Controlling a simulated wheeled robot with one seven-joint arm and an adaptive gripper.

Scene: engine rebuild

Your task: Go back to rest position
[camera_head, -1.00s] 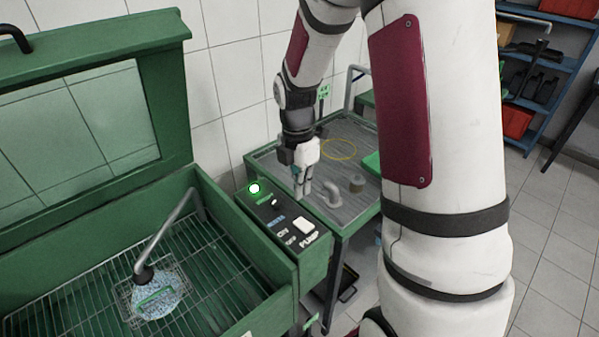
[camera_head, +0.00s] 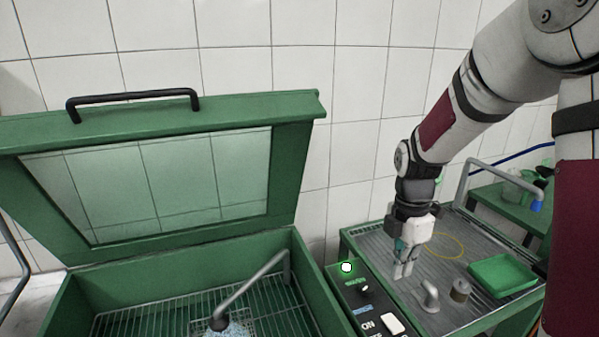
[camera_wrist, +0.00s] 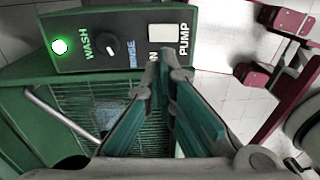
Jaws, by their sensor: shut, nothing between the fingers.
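My gripper (camera_head: 403,270) hangs from my arm with its fingers pointing down, near the control panel and the grey grated table top. In the wrist view my gripper (camera_wrist: 168,62) shows its two teal-padded fingers meeting at the tips, with nothing between them. The control panel (camera_head: 352,292) carries a lit green light (camera_head: 346,267), a dark knob (camera_wrist: 107,44) between WASH and RINSE, and a white PUMP switch (camera_head: 393,323). No contact between the fingers and the panel can be made out.
The green wash cabinet's windowed lid (camera_head: 290,180) stands open at left, above a wire rack (camera_head: 262,312) with a spout.

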